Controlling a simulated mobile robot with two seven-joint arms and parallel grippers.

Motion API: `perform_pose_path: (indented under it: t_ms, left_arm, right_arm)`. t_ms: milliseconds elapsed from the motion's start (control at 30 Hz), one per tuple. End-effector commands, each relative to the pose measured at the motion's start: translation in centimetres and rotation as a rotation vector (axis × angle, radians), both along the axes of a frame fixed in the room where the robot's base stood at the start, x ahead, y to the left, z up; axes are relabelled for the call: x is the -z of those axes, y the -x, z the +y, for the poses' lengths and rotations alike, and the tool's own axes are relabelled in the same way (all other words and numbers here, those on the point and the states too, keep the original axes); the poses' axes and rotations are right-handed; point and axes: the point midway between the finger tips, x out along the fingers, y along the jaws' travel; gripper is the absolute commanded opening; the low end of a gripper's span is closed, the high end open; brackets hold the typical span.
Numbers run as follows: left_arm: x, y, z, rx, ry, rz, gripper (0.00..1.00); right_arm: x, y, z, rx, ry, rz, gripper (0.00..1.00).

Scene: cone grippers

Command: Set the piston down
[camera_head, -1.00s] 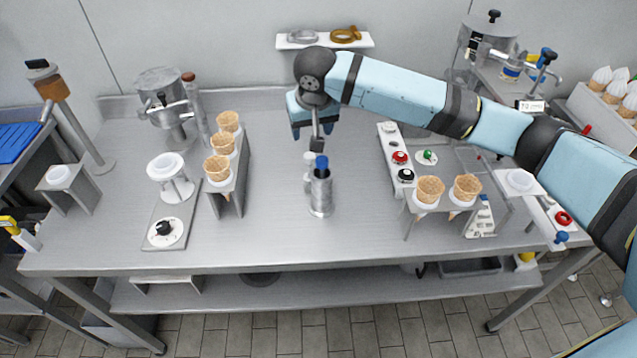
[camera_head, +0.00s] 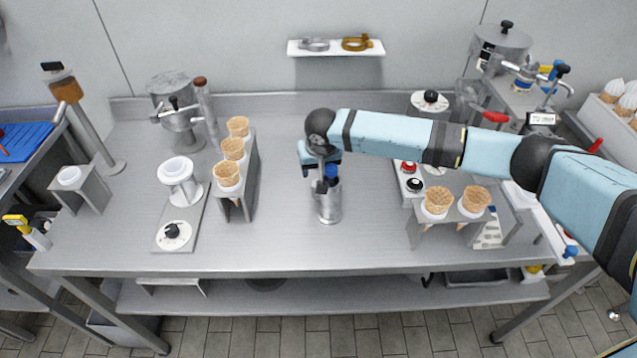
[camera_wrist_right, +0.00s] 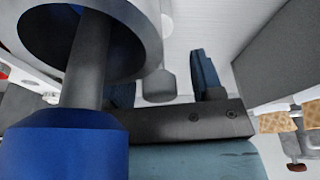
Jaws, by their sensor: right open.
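The piston (camera_head: 331,171) shows as a blue cap at the mouth of an upright steel cylinder (camera_head: 329,206) in the middle of the table. In the right wrist view the blue piston cap (camera_wrist_right: 65,148) is large and close, and its grey rod runs into the open mouth of the cylinder (camera_wrist_right: 140,55). My right gripper (camera_head: 320,178) is at the cylinder's mouth, just left of the cap. Its dark fingers (camera_wrist_right: 163,85) are apart, with the rod and cap nearer the camera than they are. I cannot tell whether they touch the piston. My left gripper is out of view.
A cone rack (camera_head: 248,185) with several wafer cones stands left of the cylinder, and a two-cone stand (camera_head: 455,222) stands to the right. A wall shelf (camera_head: 335,48) holds two rings. The table front (camera_head: 290,250) is clear.

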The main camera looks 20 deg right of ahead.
Motion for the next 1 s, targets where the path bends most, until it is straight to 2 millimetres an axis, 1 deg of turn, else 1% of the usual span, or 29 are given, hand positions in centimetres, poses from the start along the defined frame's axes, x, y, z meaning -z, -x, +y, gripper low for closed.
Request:
perform_pose_path:
  t_ms: [100,267,367,400,467,500,533,867,1000]
  left_arm:
    - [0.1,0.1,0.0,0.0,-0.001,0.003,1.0]
    - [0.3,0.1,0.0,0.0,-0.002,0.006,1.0]
    - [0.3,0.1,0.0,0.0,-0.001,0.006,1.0]
    - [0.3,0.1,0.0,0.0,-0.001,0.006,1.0]
    - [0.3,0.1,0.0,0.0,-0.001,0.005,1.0]
    - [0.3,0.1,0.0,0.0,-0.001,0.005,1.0]
    - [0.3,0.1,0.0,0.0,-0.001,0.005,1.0]
    - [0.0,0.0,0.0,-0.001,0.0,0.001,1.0]
    - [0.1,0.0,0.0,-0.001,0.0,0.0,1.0]
  right_arm:
    - [0.5,-0.1,-0.1,0.001,0.001,0.0,0.61]
    - [0.5,-0.1,-0.1,0.0,0.001,0.0,0.61]
    - [0.5,-0.1,-0.1,0.0,0.001,0.0,0.4]
    - [0.5,-0.1,-0.1,0.0,0.001,0.0,0.31]
    - [0.5,-0.1,-0.1,0.0,0.001,0.0,0.17]
    - [0.5,-0.1,-0.1,0.0,0.001,0.0,0.08]
    - [0.5,-0.1,-0.1,0.0,0.001,0.0,0.01]
    - [0.2,-0.1,-0.1,0.0,0.0,-0.001,0.0]
    - [-0.8,-0.2,0.0,0.0,-0.001,-0.002,0.0]
